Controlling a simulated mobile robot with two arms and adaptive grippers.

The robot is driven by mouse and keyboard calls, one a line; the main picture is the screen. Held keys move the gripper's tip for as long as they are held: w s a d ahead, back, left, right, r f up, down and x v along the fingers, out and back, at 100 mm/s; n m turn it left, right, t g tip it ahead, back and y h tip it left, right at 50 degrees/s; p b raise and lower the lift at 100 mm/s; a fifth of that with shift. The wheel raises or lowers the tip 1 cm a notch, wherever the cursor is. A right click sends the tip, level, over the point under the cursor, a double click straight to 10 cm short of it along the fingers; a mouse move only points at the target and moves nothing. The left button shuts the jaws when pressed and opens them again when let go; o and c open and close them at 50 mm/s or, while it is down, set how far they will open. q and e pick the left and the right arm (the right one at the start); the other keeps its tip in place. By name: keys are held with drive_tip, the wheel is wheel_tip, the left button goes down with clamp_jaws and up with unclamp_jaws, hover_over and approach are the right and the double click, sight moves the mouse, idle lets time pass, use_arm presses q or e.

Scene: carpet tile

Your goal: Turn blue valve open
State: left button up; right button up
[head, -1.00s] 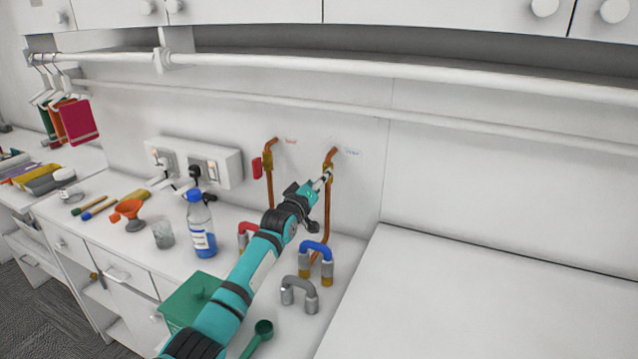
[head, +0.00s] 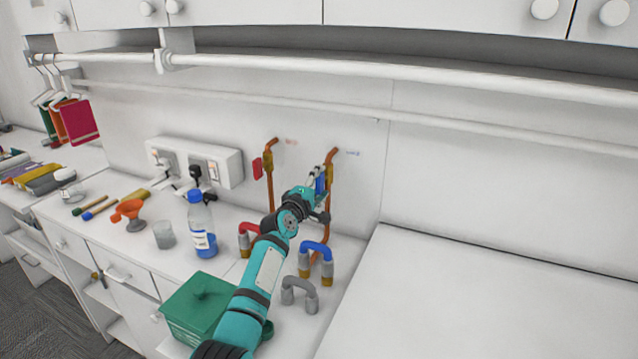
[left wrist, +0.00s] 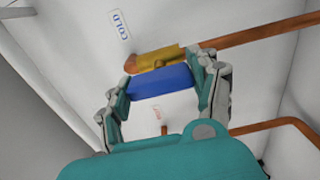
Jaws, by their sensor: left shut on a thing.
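The blue valve handle (head: 320,185) is on the right copper pipe (head: 330,205), seen just left of that pipe in the head view. My left gripper (head: 318,173) is shut on it. In the left wrist view the blue handle (left wrist: 162,82) lies between the two fingers (left wrist: 168,76), beside the brass valve body (left wrist: 165,58). A COLD label (left wrist: 119,25) is on the wall near it. My gripper partly hides the handle in the head view. My right gripper is not in view.
A red valve handle (head: 257,168) is on the left copper pipe (head: 269,190). The white surface at right (head: 480,300) is clear.

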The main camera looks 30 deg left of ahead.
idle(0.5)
use_arm(q)
drive_tip(key=o, duration=1.2)
drive_tip(key=shift+a, duration=0.1)
drive_tip(key=shift+c, duration=0.2)
drive_tip(key=s, duration=1.2)
drive_tip(key=shift+d, duration=0.35)
drive_tip(key=shift+f, duration=0.1)
